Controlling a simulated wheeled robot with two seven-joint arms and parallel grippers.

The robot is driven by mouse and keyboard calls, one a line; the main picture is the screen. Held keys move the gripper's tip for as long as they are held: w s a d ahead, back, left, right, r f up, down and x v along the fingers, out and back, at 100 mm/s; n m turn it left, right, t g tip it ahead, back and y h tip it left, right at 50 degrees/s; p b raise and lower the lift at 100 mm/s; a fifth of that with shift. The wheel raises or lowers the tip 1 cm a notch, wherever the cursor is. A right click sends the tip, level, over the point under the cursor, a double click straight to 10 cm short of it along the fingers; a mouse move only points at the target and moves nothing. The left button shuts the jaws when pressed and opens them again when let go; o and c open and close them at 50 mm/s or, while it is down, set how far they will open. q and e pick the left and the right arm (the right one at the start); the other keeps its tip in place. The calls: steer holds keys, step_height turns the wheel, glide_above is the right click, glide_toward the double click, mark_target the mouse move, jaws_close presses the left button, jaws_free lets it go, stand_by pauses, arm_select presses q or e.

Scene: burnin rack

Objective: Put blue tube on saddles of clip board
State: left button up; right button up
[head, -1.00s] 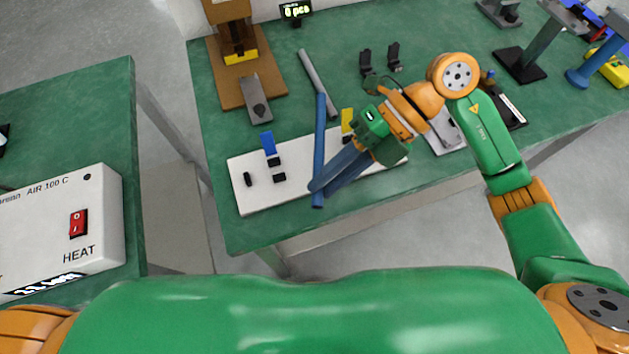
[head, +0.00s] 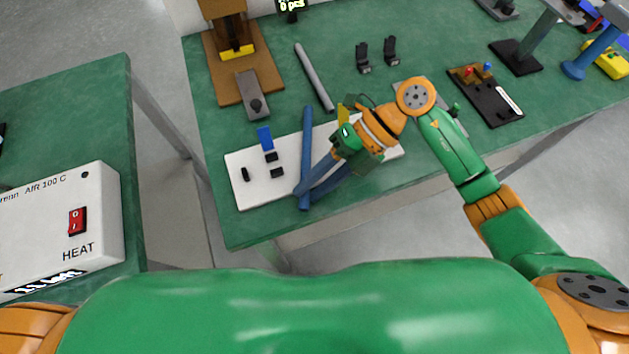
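The blue tube (head: 306,135) runs nearly straight away from me over the white clip board (head: 240,195). My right gripper (head: 304,192) has its long blue fingers on either side of the tube's near part and appears shut on it. The tube looks raised over the board, but its exact height cannot be told. On the board, left of the tube, are a blue clip (head: 265,138) and small black saddles (head: 277,173). A yellow clip (head: 347,104) stands behind my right gripper, which hides part of the board. My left gripper is not in view.
A grey tube (head: 315,78) lies behind the board. Two black brackets (head: 363,58) stand further right. A brown-based press (head: 222,85) stands at the back left, and a black box (head: 487,98) lies at right. A gap separates the left table with the heater (head: 75,220).

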steer(key=b+v, duration=0.1)
steer(key=v, duration=1.1)
steer(key=shift+r, duration=0.2)
